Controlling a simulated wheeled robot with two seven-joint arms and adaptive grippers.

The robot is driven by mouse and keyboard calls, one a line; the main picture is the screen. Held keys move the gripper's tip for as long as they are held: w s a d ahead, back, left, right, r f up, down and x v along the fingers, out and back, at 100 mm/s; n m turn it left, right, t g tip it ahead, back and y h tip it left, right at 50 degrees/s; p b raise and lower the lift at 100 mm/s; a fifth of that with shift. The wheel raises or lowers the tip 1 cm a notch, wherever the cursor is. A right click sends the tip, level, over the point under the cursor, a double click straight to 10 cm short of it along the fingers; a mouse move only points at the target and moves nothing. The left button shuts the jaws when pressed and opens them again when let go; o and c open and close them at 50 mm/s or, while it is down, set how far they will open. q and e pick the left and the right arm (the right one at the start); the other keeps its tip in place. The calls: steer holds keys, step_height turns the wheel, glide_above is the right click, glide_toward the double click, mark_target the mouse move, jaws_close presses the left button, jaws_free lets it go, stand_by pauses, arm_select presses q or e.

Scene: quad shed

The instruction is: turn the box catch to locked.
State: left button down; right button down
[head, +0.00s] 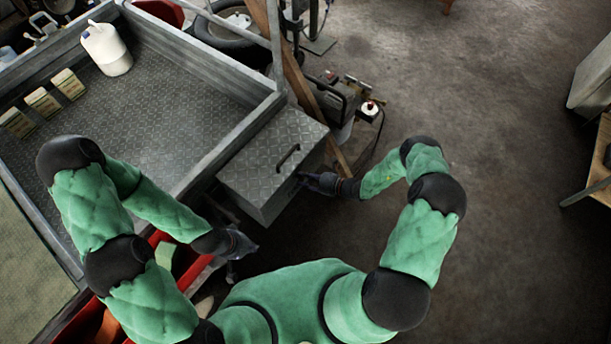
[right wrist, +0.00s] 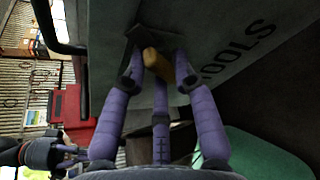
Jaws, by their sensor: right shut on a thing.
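The metal box (head: 262,160) with a tread-plate lid and a black lid handle (head: 288,156) sits beside the trailer bed. Its front wall, lettered TOOLS (right wrist: 238,52), fills the top of the right wrist view. The catch, a tan knob (right wrist: 157,65) on a dark plate (right wrist: 151,42), is on that wall. My right gripper (head: 308,179) is at the box's front. In the right wrist view, its purple fingers (right wrist: 158,82) are closed around the knob, partly hiding it. My left gripper (head: 242,246) hangs low by the trailer corner; its jaws are too small to read.
The trailer bed (head: 165,110) holds a white jug (head: 107,48) and several small cartons (head: 43,102). A red container (head: 190,270) stands below my left arm. A wooden plank (head: 305,95) leans behind the box. The floor (head: 480,140) to the right is clear.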

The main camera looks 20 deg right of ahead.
steer(key=n+h+p, duration=0.1)
steer(key=n+p, duration=0.1)
steer(key=n, duration=0.1)
steer(key=shift+s+a+r+t+h, duration=0.1)
steer(key=shift+a+r+t+h, duration=0.05)
steer(key=shift+t+h, duration=0.25)
steer(key=shift+n+t+h+p, duration=0.5)
steer(key=shift+n+p, duration=0.1)
steer(key=shift+n, duration=0.3)
steer(key=shift+s+a+f, duration=0.1)
steer(key=shift+f, duration=0.1)
steer(key=c, duration=1.1)
jaws_free()
steer(key=shift+c, duration=0.2)
steer(key=v, duration=1.2)
steer(key=shift+a, duration=0.1)
